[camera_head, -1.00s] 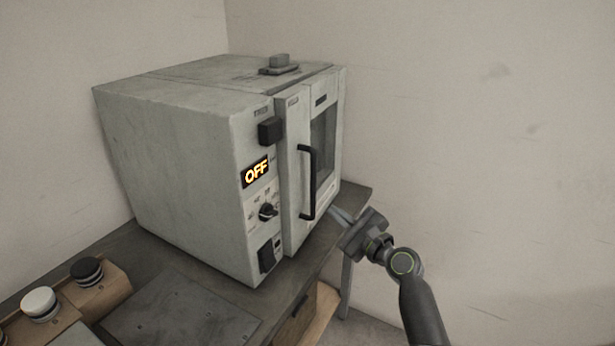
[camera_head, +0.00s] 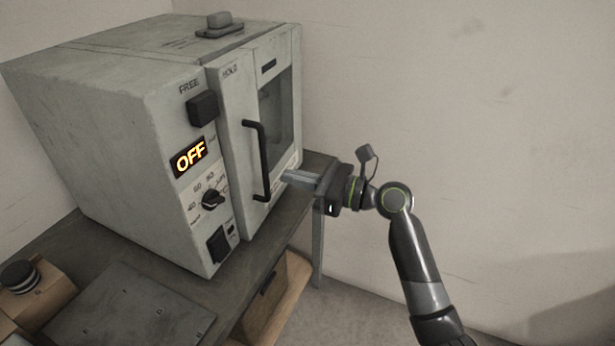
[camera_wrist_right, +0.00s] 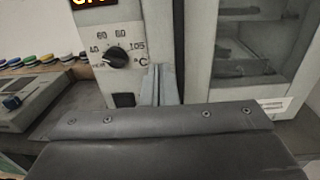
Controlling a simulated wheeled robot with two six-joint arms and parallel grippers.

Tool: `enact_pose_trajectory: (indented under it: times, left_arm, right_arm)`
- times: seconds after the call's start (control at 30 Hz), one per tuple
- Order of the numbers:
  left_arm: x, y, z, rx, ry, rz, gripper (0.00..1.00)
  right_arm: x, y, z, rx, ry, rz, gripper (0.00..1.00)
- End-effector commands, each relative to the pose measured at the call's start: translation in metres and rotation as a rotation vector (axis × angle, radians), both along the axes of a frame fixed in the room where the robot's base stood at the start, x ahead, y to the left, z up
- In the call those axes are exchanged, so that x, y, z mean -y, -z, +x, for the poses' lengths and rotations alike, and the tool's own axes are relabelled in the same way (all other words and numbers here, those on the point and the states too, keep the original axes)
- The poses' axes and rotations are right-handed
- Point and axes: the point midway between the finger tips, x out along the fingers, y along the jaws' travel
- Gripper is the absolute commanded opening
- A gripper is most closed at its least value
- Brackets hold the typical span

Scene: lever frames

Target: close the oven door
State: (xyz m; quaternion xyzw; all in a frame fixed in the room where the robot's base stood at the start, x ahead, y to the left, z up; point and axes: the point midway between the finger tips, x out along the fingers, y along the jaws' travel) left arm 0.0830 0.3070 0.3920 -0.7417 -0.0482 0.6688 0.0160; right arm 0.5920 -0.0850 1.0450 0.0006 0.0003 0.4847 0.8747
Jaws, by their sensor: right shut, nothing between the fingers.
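The oven (camera_head: 110,120) is a pale grey box on the bench, with its display reading OFF. Its door (camera_head: 237,150) has a black bar handle (camera_head: 257,160) and a dark window. The door stands close to the oven front. In the wrist view a dark gap runs along the door's left edge, and shelves show through the window; I cannot tell whether the door is fully shut. My right gripper (camera_head: 287,177) is shut and empty, its fingertips in front of the door's lower part, right of the handle. Contact is unclear. Its fingers (camera_wrist_right: 161,85) also show in the wrist view. My left gripper is not in view.
A control panel with a knob (camera_head: 211,199) and black blocks sits left of the door. The bench (camera_head: 285,232) has a flat dark plate (camera_head: 125,310) in front of the oven. A wall stands behind, with open floor at the right.

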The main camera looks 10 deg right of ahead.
Motion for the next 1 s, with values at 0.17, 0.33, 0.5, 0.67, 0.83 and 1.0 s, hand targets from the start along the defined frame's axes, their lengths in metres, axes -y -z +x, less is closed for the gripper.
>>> enact_pose_trajectory:
  times: [0.17,0.33,0.5,0.67,0.83,1.0]
  left_arm:
    - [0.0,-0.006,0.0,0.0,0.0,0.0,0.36]
    - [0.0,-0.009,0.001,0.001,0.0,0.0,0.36]
    - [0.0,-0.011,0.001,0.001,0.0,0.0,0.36]
    - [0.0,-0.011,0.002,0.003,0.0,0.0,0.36]
    - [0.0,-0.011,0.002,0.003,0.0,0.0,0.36]
    - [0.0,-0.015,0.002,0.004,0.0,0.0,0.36]
  right_arm:
    - [-0.035,-0.002,0.021,0.0,-0.002,0.005,0.0]
    - [-0.06,-0.002,0.037,0.0,-0.001,0.002,0.0]
    - [-0.073,-0.001,0.046,0.001,0.0,0.0,0.0]
    - [-0.077,0.0,0.049,0.002,0.001,0.0,0.0]
    - [-0.077,0.0,0.049,0.002,0.002,-0.001,0.0]
    - [-0.08,-0.002,0.05,0.001,0.008,0.001,0.0]
